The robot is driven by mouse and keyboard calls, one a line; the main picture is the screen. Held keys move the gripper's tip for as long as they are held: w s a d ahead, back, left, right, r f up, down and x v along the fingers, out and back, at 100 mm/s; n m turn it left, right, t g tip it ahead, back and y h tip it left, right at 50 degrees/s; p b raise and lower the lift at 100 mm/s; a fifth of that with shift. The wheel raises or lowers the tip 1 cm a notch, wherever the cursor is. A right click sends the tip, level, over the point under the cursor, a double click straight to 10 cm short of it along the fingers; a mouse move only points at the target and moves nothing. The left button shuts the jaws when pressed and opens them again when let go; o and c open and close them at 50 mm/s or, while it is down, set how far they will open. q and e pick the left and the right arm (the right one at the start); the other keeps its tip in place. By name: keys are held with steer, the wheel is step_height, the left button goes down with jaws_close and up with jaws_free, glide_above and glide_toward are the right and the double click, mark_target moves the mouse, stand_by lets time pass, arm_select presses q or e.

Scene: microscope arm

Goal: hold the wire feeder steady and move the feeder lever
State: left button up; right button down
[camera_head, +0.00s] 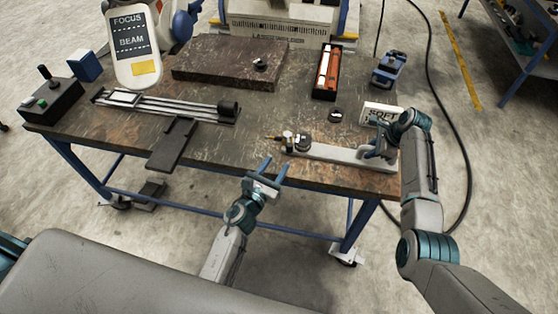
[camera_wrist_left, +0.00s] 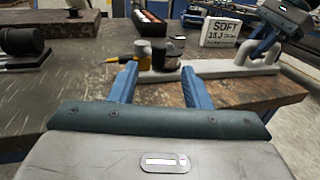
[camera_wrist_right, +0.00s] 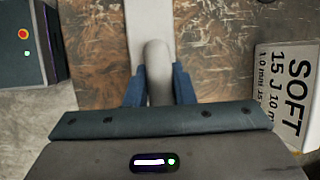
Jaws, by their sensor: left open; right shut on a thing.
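The wire feeder (camera_head: 335,153) is a long pale grey bar lying on the front right of the table. My right gripper (camera_wrist_right: 158,90) is shut on the grey curved handle (camera_wrist_right: 157,62) at the feeder's right end. My left gripper (camera_head: 276,164) is open and empty in front of the table edge, short of the feeder's left end. In the left wrist view the brass-coloured cylinder (camera_wrist_left: 143,52) and knob stand beyond its fingers.
A white SOFT card (camera_head: 383,112) stands behind the handle. Behind are a stone slab (camera_head: 225,62), an open box with orange rods (camera_head: 329,70) and a blue device (camera_head: 389,68). A rail with a dark plate (camera_head: 172,143) lies left. The tabletop between plate and feeder is clear.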

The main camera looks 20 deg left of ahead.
arm_select(q)
steer(key=shift+r, duration=0.1)
steer(key=c, duration=0.5)
steer(key=shift+w+a+r+m+h, duration=0.2)
steer(key=shift+r+m+h, duration=0.2)
steer(key=shift+h, duration=0.1)
steer(key=c, duration=0.4)
steer(key=r+m+h, duration=0.1)
steer(key=h, duration=0.1)
steer(key=w+a+r+m+g+h, duration=0.1)
steer(key=m, duration=0.1)
steer(key=shift+w+a+r+h, duration=0.1)
steer(key=shift+r+h, duration=0.1)
steer(key=shift+h, duration=0.2)
jaws_close()
steer(key=a+r+m+g+h, duration=0.2)
steer(key=a+m+g, duration=0.3)
steer(key=a+g, duration=0.55)
glide_toward(288, 141)
steer(key=s+f, duration=0.1)
steer(key=s+d+f, duration=0.1)
steer(key=s, duration=0.1)
steer(key=shift+d+f, duration=0.15)
steer(key=shift+f, duration=0.15)
steer(key=w+d, duration=0.2)
steer(key=d, duration=0.1)
steer(key=shift+f, duration=0.1)
steer(key=shift+w+d, duration=0.2)
steer(key=shift+d, duration=0.25)
